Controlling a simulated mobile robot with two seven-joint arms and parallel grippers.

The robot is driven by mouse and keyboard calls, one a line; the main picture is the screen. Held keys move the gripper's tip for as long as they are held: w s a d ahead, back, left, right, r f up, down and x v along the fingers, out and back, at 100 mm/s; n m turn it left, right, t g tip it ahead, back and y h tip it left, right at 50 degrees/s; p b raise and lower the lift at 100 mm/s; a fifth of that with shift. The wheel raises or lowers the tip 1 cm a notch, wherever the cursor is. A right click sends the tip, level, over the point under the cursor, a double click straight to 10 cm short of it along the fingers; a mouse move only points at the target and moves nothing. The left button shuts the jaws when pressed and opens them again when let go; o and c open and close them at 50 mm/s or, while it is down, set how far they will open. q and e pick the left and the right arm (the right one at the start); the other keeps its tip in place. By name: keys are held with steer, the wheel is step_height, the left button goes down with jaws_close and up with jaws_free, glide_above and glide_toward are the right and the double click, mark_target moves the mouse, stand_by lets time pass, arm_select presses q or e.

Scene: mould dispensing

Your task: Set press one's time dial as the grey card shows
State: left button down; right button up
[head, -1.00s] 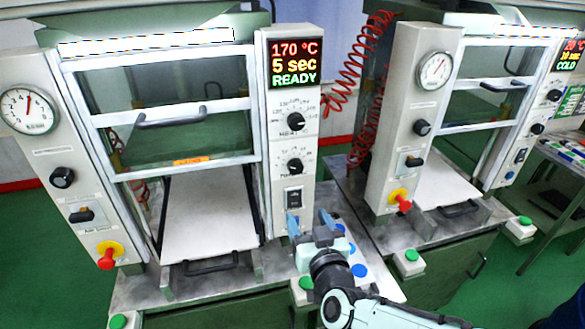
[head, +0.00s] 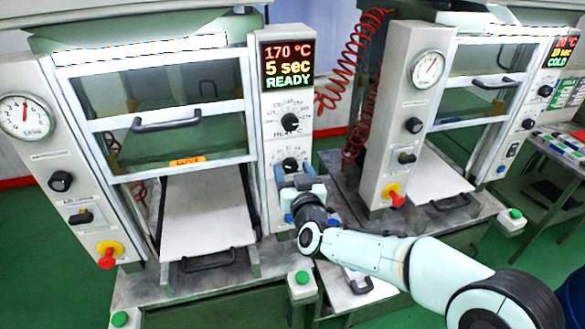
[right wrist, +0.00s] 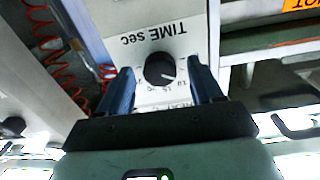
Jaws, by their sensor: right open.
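Press one's time dial (head: 290,165) is a black knob low on the control panel, below the heat dial (head: 290,121). The display (head: 287,65) above reads 170 °C, 5 sec, READY. My right gripper (head: 295,178) is open just in front of the time dial. In the right wrist view the time dial (right wrist: 160,70) appears upside down under the "TIME sec" label, between the two spread blue fingers (right wrist: 162,88). I cannot tell whether the fingertips reach around the knob; no grip on it shows. I cannot make out a grey card. My left gripper is out of view.
Press one's platen (head: 207,215) is out at the left, below an orange HOT label (head: 187,161). A green button box (head: 302,284) stands at the bench front. Press two (head: 410,120) and red coiled hoses (head: 350,85) are to the right.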

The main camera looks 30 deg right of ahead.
steer(key=shift+w, duration=0.2)
steer(key=c, duration=1.1)
steer(key=shift+o, duration=0.2)
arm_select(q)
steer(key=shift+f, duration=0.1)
